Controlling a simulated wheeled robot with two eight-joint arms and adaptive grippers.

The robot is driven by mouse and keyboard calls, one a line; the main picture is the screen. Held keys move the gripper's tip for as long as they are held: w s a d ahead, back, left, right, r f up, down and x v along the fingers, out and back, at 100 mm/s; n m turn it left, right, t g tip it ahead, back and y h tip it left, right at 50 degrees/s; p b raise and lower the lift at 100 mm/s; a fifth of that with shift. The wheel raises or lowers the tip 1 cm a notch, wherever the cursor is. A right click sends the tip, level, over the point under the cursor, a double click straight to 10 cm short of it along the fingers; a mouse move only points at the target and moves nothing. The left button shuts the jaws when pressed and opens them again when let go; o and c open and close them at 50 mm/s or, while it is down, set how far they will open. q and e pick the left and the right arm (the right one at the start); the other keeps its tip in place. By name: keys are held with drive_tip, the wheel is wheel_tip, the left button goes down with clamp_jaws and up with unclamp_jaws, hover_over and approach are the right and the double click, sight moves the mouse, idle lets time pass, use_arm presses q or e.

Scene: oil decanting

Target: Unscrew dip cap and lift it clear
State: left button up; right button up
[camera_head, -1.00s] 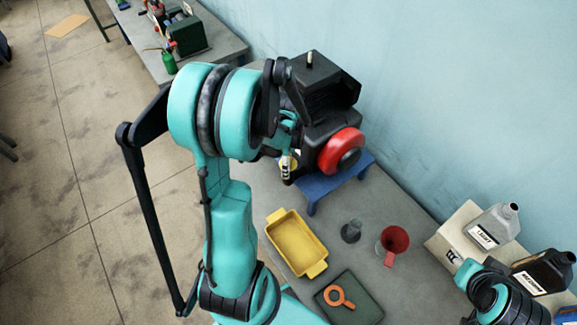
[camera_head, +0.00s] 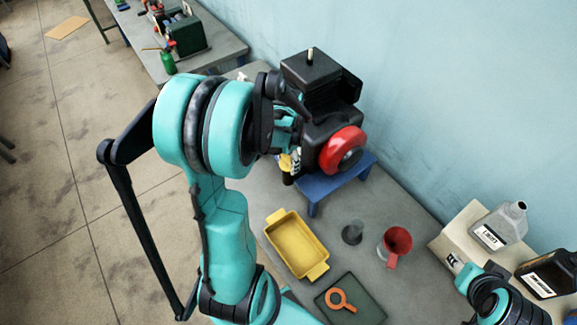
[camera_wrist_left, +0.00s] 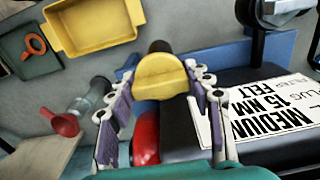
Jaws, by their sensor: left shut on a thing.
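The yellow dip cap (camera_wrist_left: 160,78) sits between the fingers of my left gripper (camera_head: 287,150) in the left wrist view, with a dark end beyond it. The fingers are shut on it from both sides. In the head view the cap (camera_head: 285,163) shows as a small yellow spot below the gripper, beside the black engine (camera_head: 318,80). The engine has a red round cover (camera_head: 341,150) and stands on a blue stand (camera_head: 335,183). Whether the cap still touches its port is hidden. My right gripper is not in view; only part of that arm shows.
A yellow tray (camera_head: 292,237), a grey cup-like piece (camera_head: 352,233), a red funnel (camera_head: 395,243) and an orange ring tool (camera_head: 338,298) on a dark mat (camera_head: 357,315) lie in front of the engine. Grey (camera_head: 498,228) and black (camera_head: 546,275) bottles stand at the right. A wall is behind.

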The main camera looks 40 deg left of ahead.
use_arm(q)
drive_tip(key=shift+r+p, duration=0.7)
drive_tip(key=shift+r, duration=0.35)
drive_tip(key=shift+r, duration=0.1)
wheel_tip(320, 180, up, 12)
drive_tip(key=p, duration=0.9)
drive_tip(key=shift+r, duration=0.25)
